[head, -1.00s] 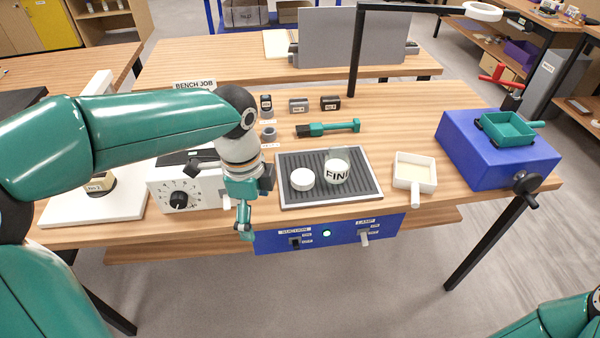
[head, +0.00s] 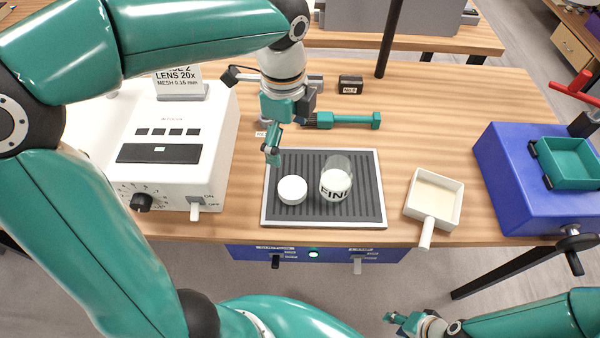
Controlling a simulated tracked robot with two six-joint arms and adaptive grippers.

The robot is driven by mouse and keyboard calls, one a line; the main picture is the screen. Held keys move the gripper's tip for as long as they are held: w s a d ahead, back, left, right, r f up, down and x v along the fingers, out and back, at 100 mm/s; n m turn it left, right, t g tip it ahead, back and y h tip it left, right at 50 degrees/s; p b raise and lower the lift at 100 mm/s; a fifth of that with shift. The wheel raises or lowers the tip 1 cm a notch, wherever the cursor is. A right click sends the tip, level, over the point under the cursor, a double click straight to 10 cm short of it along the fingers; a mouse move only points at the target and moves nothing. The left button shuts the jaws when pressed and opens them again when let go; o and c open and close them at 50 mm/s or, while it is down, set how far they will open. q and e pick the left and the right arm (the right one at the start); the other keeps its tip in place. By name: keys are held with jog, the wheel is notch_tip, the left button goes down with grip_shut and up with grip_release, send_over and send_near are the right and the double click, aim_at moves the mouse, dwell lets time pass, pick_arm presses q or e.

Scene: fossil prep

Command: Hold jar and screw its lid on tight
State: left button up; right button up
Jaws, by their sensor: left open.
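The jar (head: 336,181) is clear with a white filling and a label reading "FINE" or similar, partly cut off. It stands upright with its top uncovered on the grey ribbed tray (head: 310,216). The white round lid (head: 292,189) lies on the tray just left of the jar, apart from it. My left gripper (head: 272,153) is open and empty, pointing down over the tray's back left corner, above and behind the lid. My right gripper (head: 394,318) is low in front of the bench, away from the jar; its fingers are too small to read.
A white machine (head: 165,130) with a dial stands left of the tray. A teal-handled brush (head: 345,121) lies behind it. A white pan (head: 436,195) with a handle and a blue box (head: 520,200) carrying a teal tray (head: 570,160) are to the right.

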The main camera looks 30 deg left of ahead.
pick_arm(q)
send_over(290, 187)
jog(key=f, duration=1)
jog(key=shift+w+a+f, duration=0.15)
jog(key=shift+w+f, duration=0.05)
jog(key=shift+f, duration=0.15)
jog(key=shift+f+p, duration=0.3)
jog(key=shift+f, duration=2.65)
jog(key=shift+s, duration=0.1)
jog(key=c, duration=0.8)
